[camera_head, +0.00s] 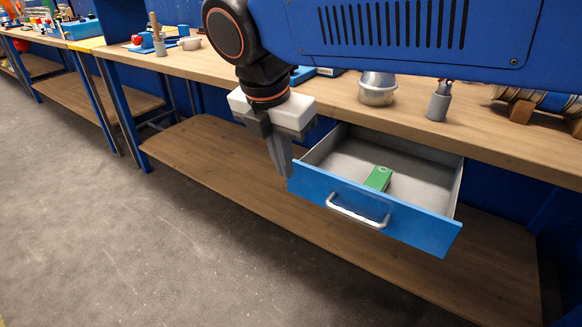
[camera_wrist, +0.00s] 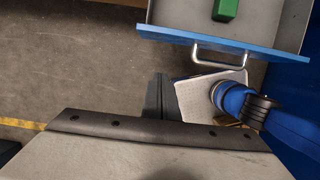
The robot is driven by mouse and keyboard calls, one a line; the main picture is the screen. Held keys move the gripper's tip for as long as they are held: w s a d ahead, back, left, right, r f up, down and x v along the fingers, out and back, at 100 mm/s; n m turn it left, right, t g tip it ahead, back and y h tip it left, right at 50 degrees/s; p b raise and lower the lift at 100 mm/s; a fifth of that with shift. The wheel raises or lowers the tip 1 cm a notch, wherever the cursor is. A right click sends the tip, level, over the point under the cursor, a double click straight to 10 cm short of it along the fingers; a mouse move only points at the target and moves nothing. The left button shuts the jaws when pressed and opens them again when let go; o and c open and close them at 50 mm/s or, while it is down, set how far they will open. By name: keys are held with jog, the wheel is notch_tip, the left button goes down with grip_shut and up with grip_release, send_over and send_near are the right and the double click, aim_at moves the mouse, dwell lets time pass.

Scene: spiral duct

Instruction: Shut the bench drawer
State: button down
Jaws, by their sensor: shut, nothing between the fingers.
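The bench drawer (camera_head: 372,212) is pulled well out from under the wooden bench top. It has a blue front, grey inner walls and a silver bar handle (camera_head: 357,212). In the wrist view the drawer front (camera_wrist: 225,40) and the handle (camera_wrist: 222,54) show near the top. A green box (camera_head: 378,178) lies inside the drawer. My gripper (camera_head: 284,174) points down with its fingers together and empty, by the left end of the drawer front. In the wrist view my gripper (camera_wrist: 160,78) is below and left of the handle, apart from it. Whether it touches the front's left edge is unclear.
The bench top (camera_head: 330,95) carries a metal pot (camera_head: 377,90), a grey nozzle-like piece (camera_head: 439,102) and ducting at the right. A wooden lower shelf (camera_head: 220,160) runs beneath the drawer. The grey floor (camera_head: 90,220) in front is clear.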

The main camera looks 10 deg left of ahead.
aim_at(302, 180)
jog(key=w+f, duration=0.1)
jog(key=f, duration=0.1)
jog(key=w+d+f, duration=0.1)
jog(key=w+f, duration=0.1)
jog(key=f, duration=0.1)
jog(key=w+d+f, duration=0.1)
jog(key=w+f, duration=0.1)
jog(key=f, duration=0.1)
jog(key=shift+f, duration=0.2)
jog(key=shift+w+d, duration=0.1)
jog(key=shift+w, duration=0.3)
jog(key=shift+w, duration=0.1)
jog(key=w+d, duration=0.2)
jog(key=w, duration=0.4)
jog(key=w+d, duration=0.3)
jog(key=w, duration=0.4)
jog(key=w+d, duration=0.2)
jog(key=w, duration=0.5)
jog(key=shift+d, duration=0.3)
jog(key=shift+w+d+r, duration=0.1)
jog(key=shift+w+d, duration=0.2)
jog(key=shift+w, duration=0.5)
jog(key=shift+w, duration=0.1)
